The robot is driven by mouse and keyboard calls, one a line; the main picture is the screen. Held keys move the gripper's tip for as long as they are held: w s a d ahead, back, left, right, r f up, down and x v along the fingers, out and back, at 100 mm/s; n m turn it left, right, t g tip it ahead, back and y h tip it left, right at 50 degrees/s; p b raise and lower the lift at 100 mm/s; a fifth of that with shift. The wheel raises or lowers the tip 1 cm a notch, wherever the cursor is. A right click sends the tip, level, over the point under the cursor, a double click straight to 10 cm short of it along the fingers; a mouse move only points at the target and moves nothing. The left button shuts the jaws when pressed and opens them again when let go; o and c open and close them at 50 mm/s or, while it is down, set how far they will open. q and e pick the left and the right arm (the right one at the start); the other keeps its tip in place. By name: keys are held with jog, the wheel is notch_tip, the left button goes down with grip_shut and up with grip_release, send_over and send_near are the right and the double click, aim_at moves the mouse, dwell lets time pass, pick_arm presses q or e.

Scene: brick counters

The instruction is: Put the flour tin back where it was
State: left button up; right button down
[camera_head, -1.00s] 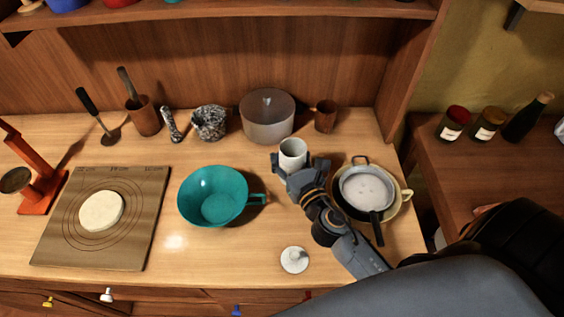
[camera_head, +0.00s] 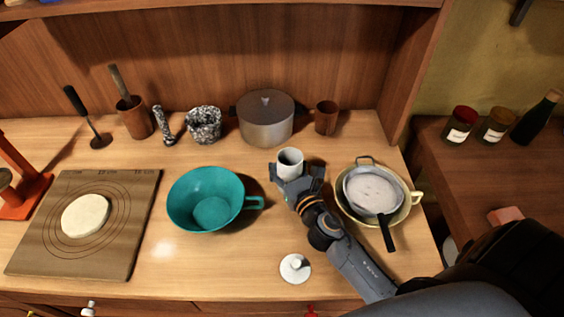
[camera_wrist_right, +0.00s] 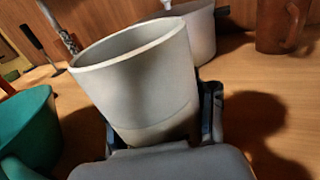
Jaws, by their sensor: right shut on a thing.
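The flour tin (camera_head: 289,165) is a pale grey, open-topped cylinder. My right gripper (camera_head: 296,181) is shut on it, with a finger on either side. The wrist view shows the tin (camera_wrist_right: 140,85) close up, tilted in that picture, with its rim open; its contents are hidden. I cannot tell for sure whether its base touches the counter (camera_head: 215,265). A white round lid with a knob (camera_head: 295,268) lies on the counter near the front edge, apart from the tin. My left gripper is not in view.
A teal bowl (camera_head: 207,200) stands left of the tin, a lidded pot (camera_head: 265,120) behind it, and a brown cup (camera_head: 326,118) behind right. Pans nested in a cream bowl (camera_head: 403,213) stand to the right. A dough board (camera_head: 125,225) lies at left.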

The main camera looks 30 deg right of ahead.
jog(key=shift+f, duration=0.15)
jog(key=shift+c, duration=2.3)
grip_release()
jog(key=shift+s, duration=0.15)
jog(key=s+b, duration=0.2)
jog(key=s, duration=0.3)
jog(key=s+b, duration=0.1)
jog(key=s, duration=0.4)
jog(key=shift+s+a+b, duration=0.2)
jog(key=shift+s+b, duration=0.15)
jog(key=shift+b, duration=0.05)
jog(key=shift+s+r, duration=0.2)
jog(key=shift+s, duration=0.35)
